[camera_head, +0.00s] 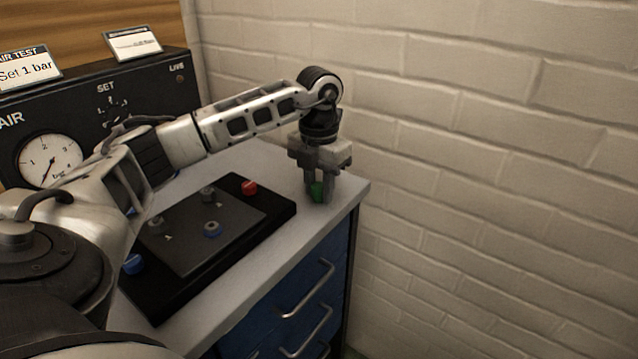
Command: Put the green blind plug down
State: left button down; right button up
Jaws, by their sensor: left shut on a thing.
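The green blind plug (317,189) shows between the fingers of my left gripper (319,192). The gripper points down and is shut on the plug, over the right end of the light grey worktop (345,190), near its corner. I cannot tell whether the plug touches the worktop. My right gripper is not in view.
A black board (281,209) with a grey plate lies left of the gripper. A red plug (249,187), a blue plug (133,263) and several fittings are on it. An air test panel (90,110) with a gauge (50,161) stands behind. A brick wall (480,150) is at the right.

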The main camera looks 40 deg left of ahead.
aim_at(319, 185)
pick_arm(q)
jog(key=shift+f, duration=0.2)
jog(key=c, duration=1.1)
grip_release()
jog(key=shift+r, duration=0.1)
notch_tip(319, 185, up, 13)
jog(key=p, duration=0.1)
notch_tip(319, 185, down, 13)
jog(key=shift+b, duration=0.55)
jog(key=shift+r, duration=0.45)
